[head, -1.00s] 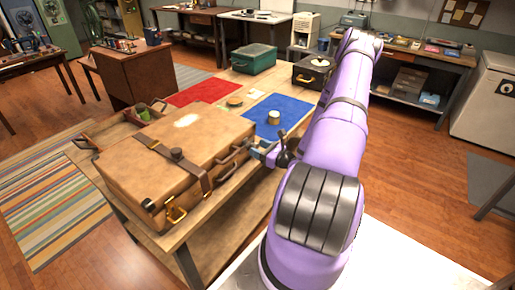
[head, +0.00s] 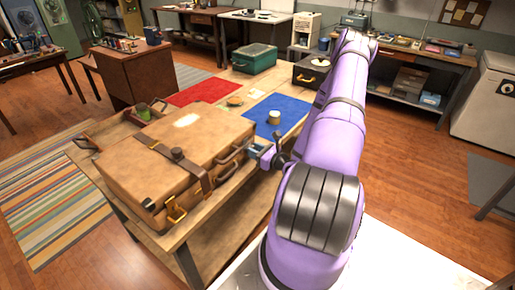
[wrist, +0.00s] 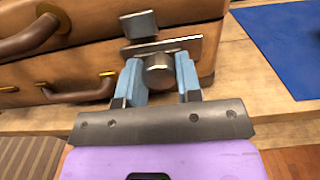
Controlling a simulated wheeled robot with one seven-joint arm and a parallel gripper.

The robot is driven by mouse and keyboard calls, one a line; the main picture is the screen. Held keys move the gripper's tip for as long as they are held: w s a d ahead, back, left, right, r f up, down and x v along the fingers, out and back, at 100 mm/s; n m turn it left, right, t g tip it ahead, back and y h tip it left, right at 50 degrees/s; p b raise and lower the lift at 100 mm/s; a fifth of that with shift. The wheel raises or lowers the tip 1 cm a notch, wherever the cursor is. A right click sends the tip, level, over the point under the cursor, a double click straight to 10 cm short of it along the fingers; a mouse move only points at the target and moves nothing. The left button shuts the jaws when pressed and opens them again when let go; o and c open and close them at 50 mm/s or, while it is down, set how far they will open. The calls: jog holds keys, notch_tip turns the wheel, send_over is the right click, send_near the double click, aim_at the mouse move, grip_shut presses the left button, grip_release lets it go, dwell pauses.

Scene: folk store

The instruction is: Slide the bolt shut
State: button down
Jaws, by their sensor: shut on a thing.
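A brown leather suitcase (head: 170,150) lies on a wooden table, with a strap and handles. In the wrist view its front side (wrist: 60,75) shows a seam between lid and base. A metal bolt (wrist: 182,46) sits on this side near the right corner, with a flat bar and a round knob (wrist: 158,72). A grey metal block (wrist: 139,24) is just above the bar. My gripper (wrist: 158,66) has its pale blue fingers on both sides of the knob and is shut on it. In the head view my gripper (head: 259,152) is at the suitcase's right side, and the bolt is too small to make out.
Brown handles (wrist: 80,90) stick out left of my gripper. A blue mat (head: 275,113) with a small round tin (head: 274,118) lies behind the suitcase. Bare tabletop (wrist: 240,90) shows right of the suitcase.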

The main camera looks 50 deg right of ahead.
jog(key=shift+a, duration=0.75)
jog(key=c, duration=0.8)
grip_release()
jog(key=shift+a, duration=0.1)
jog(key=shift+s, duration=0.1)
jog(key=s, duration=0.7)
jog(key=s+d, duration=0.1)
jog(key=s, duration=0.2)
jog(key=shift+s, duration=0.35)
